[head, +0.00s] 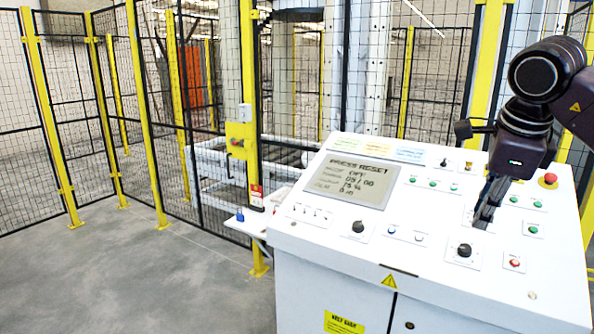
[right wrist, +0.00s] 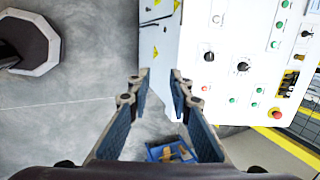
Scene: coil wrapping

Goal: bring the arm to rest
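My right arm comes in from the right in the head view, with its gripper (head: 487,205) pointing down in front of the right part of the white control console (head: 330,235). In the right wrist view the two fingers of the gripper (right wrist: 157,83) stand apart with nothing between their tips. The console (right wrist: 165,50) lies beyond the fingertips there. I cannot tell whether the fingers touch the panel. My left arm and gripper are not in view.
The console carries a screen (head: 350,180) reading "PRESS RESET", several knobs and buttons, and a red emergency stop (head: 548,181). Yellow-posted mesh fencing (head: 140,110) stands behind. A blue bin (right wrist: 170,151) shows below the fingers. The floor at left is clear.

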